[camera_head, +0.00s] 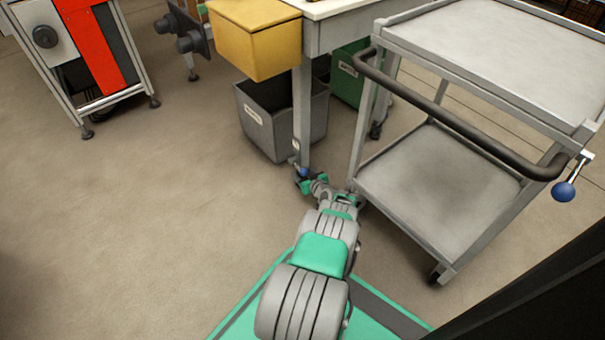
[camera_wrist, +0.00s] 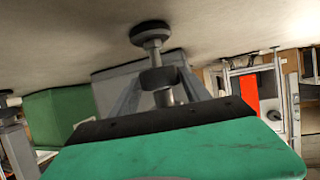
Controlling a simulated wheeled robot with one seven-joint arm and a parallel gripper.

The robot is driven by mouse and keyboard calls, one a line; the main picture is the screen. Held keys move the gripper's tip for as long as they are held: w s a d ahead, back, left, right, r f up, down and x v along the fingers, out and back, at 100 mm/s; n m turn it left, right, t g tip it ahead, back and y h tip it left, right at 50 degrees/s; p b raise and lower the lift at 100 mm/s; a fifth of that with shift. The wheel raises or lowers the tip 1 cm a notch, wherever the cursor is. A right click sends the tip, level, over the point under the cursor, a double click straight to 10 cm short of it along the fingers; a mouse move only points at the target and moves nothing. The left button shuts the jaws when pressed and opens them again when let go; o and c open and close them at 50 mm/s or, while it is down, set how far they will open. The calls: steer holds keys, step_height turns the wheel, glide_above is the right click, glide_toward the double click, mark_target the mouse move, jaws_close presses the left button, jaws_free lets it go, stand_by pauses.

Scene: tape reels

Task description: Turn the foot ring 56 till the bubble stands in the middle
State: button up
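A table leg (camera_head: 303,112) comes down from the bench at the top middle of the head view, and my gripper (camera_head: 304,182) is at its lower end. In the wrist view, which is upside down, the leg's foot (camera_wrist: 150,35) stands on the floor. A dark ring (camera_wrist: 158,79) sits on its threaded stem, just beyond the green, black-edged part of my gripper (camera_wrist: 170,120). No number is readable on the ring. No bubble is visible in either view.
A grey bin (camera_head: 284,122) stands left of the leg, a green bin (camera_head: 349,77) behind it. A yellow box (camera_head: 255,38) hangs at the bench edge. A grey trolley (camera_head: 435,185) stands close on the right. Open floor (camera_head: 170,190) lies to the left.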

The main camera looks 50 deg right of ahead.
steer(key=shift+o, duration=1.3)
steer(key=shift+w, duration=0.1)
steer(key=shift+r, duration=0.1)
steer(key=p+v, duration=0.5)
steer(key=v, duration=0.2)
steer(key=shift+s+a, duration=0.2)
steer(key=shift+s, duration=0.2)
